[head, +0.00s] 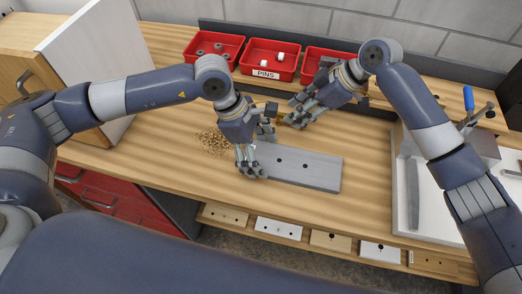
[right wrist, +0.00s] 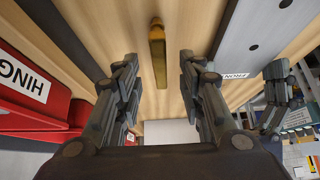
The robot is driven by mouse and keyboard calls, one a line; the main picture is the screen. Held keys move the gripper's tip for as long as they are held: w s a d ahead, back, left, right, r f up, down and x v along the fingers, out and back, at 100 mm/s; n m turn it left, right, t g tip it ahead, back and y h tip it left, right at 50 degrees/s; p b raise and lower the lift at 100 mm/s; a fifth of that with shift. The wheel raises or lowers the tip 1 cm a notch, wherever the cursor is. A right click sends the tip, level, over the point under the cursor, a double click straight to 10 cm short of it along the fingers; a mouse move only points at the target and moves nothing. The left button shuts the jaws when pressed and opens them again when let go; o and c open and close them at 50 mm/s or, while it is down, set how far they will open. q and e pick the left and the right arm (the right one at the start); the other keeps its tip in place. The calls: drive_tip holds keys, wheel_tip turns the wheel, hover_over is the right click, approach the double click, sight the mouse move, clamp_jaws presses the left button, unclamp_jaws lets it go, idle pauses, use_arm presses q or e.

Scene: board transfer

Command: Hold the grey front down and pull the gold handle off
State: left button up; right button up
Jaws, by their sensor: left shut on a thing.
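The grey front (head: 322,170) lies flat on the bench, with two dark holes in its face. It also shows at the upper right of the right wrist view (right wrist: 262,32). My left gripper (head: 254,168) is shut on its left end. The gold handle (right wrist: 157,50) shows in the right wrist view as a narrow bar over the bench wood, apart from the front. My right gripper (head: 297,110) is open behind the front, and the handle appears beyond and between its spread fingers. I cannot tell whether it rests on the wood. In the head view it is not clearly visible.
Red bins (head: 213,47) stand along the back, one labelled PINS (head: 269,60). A pile of small brown bits (head: 213,142) lies left of the front. A white tray (head: 403,205) and a blue-handled tool (head: 468,97) are at the right. The bench's front left is clear.

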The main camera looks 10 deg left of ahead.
drive_tip(key=v, duration=1)
drive_tip(key=shift+d+r, duration=0.25)
use_arm(q)
drive_tip(key=o, duration=1.3)
drive_tip(key=shift+a, duration=0.1)
drive_tip(key=v, duration=1.2)
